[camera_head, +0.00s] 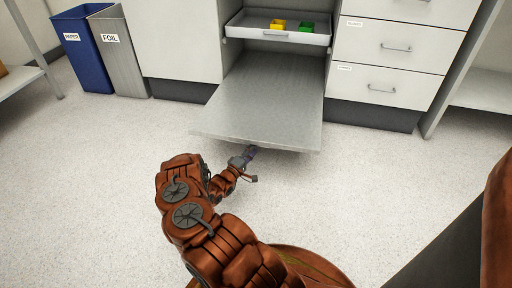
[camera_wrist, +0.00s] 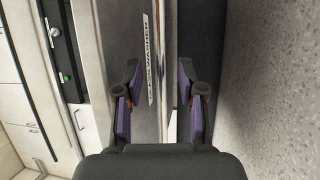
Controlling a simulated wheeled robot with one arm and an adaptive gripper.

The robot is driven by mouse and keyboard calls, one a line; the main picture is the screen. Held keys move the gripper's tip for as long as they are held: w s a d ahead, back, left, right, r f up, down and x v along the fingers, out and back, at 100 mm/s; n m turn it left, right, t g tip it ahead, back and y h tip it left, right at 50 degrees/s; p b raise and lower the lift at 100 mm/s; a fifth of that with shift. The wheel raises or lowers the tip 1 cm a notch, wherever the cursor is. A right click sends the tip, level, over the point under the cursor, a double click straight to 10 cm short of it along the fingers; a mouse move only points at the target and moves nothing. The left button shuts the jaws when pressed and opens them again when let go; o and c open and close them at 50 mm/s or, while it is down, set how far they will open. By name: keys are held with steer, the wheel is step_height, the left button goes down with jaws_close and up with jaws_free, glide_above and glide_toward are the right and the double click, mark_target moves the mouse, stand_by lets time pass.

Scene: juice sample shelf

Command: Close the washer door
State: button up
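The washer door (camera_head: 265,100) is a grey metal panel folded down flat, reaching out from the cabinet front. Above it, the washer's pulled-out rack (camera_head: 310,38) holds a yellow (camera_head: 278,25) and a green (camera_head: 306,27) item. My gripper (camera_head: 250,153) is low, at the door's front edge, its tip partly hidden under that edge. In the wrist view my gripper (camera_wrist: 160,80) is open, with purple-padded fingers apart. The door's edge (camera_wrist: 166,50) runs between the fingers in the picture, with a lettered label strip (camera_wrist: 148,60) beside it. I cannot tell whether they touch the door.
White drawers (camera_head: 390,45) stand right of the door and a white cabinet (camera_head: 175,35) left of it. A blue paper bin (camera_head: 85,55) and a grey foil bin (camera_head: 120,55) stand further left. The speckled floor (camera_head: 90,150) around is clear.

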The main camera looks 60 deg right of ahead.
steer(key=shift+s+d+r+b, duration=0.15)
steer(key=shift+d+b, duration=0.1)
steer(key=shift+d, duration=0.75)
steer(key=shift+d+r+b, duration=0.1)
steer(key=shift+d+b, duration=0.15)
steer(key=shift+d, duration=0.7)
jaws_close()
